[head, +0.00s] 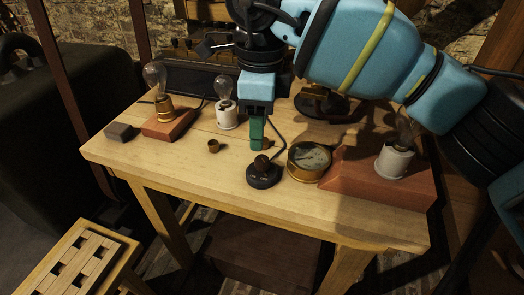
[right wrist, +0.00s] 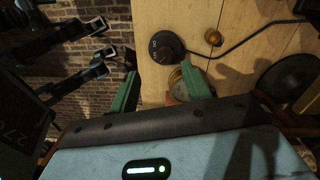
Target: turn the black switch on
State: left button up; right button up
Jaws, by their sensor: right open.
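The black switch (head: 263,180) is a round black base with a dark brown knob on top, near the front middle of the table. A cable runs back from it. It also shows in the right wrist view (right wrist: 167,47), with markings on its base. My right gripper (head: 257,140) hangs pointing down just behind the switch in the head view, its green fingers apart from the knob. In the right wrist view the right gripper (right wrist: 160,80) is open and empty, with the switch beyond its fingertips. My left gripper is not in view.
A brass gauge (head: 310,160) stands close to the right of the switch. Bulbs stand in a white holder (head: 229,115), on a wooden block (head: 168,124) and on a larger red block (head: 360,182).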

aim_at(262, 158)
jog(key=shift+w+d+r, duration=0.3)
jog(key=shift+r, duration=0.05)
jog(key=shift+f+b, duration=0.45)
jog(key=shift+f, duration=3.5)
